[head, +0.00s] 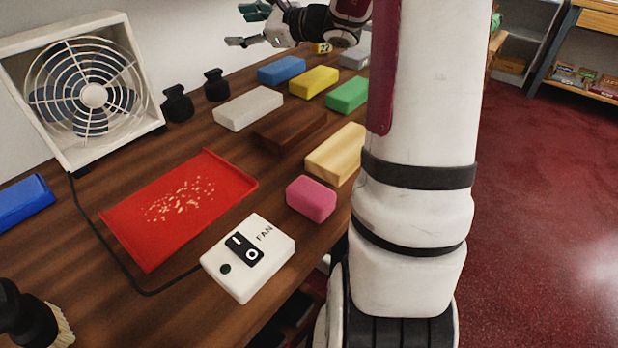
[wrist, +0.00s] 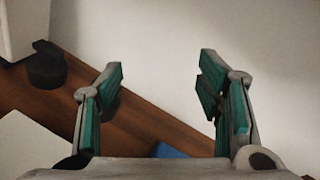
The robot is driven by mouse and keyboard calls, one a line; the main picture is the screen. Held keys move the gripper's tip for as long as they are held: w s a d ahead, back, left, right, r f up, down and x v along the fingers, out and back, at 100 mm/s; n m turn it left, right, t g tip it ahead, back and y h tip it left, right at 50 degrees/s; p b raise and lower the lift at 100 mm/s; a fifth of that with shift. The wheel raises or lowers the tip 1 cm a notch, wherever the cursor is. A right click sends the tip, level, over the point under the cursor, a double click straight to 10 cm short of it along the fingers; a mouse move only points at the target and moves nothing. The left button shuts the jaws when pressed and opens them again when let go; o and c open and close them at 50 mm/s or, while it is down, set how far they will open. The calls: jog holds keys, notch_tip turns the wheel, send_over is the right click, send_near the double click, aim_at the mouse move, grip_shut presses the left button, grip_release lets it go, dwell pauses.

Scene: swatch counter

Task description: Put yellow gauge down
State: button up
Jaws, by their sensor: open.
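My gripper (head: 246,27) is raised over the far part of the counter, near the wall, with its green-padded fingers spread. The wrist view also shows my gripper (wrist: 160,65) open, with nothing between the fingers. A yellow block (head: 314,82) lies on the counter between a blue block (head: 281,69) and a green block (head: 347,95). I cannot tell which of these two is the yellow gauge. Neither yellow thing shows in the wrist view.
A fan (head: 93,95), black weights (head: 177,104), a red tray (head: 125,222) holding pale bits, and a white fan switch box (head: 270,272) stand on the counter. White, brown, pale wood, pink and grey blocks lie around. The wall is close behind my gripper.

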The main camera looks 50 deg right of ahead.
jog(key=s+a+r+n+g+y, duration=0.15)
jog(key=s+a+n+g, duration=0.3)
jog(key=a, duration=0.65)
jog(key=s+a+n+g+y, duration=0.3)
jog(key=s+a+n, duration=0.25)
jog(key=a, duration=0.65)
jog(key=s+a+f+n+g+h, duration=0.1)
jog(key=s+n, duration=0.3)
jog(key=s, duration=0.4)
jog(key=s+a+f+n+g+h, duration=0.2)
jog(key=s+a+f+n+g, duration=0.1)
jog(key=s, duration=0.5)
jog(key=s+a+f+n+g+h, duration=0.1)
jog(key=s+a+f+n+g, duration=0.1)
jog(key=s, duration=0.6)
jog(key=shift+s+a+f+n+g+h, duration=0.1)
jog(key=shift+a+f+n+g+h, duration=0.15)
jog(key=shift+a+n, duration=0.5)
jog(key=shift+s+a+f+n+g+h, duration=0.15)
jog(key=shift+a+n+g, duration=0.2)
jog(key=shift+n, duration=0.7)
jog(key=s+d+f+n+h, duration=0.3)
jog(key=s+d, duration=0.3)
jog(key=s, duration=0.2)
jog(key=shift+s+d+n+h, duration=0.15)
jog(key=shift+s+n+h, duration=0.05)
jog(key=shift+n+h, duration=0.55)
jog(key=shift+g, duration=0.25)
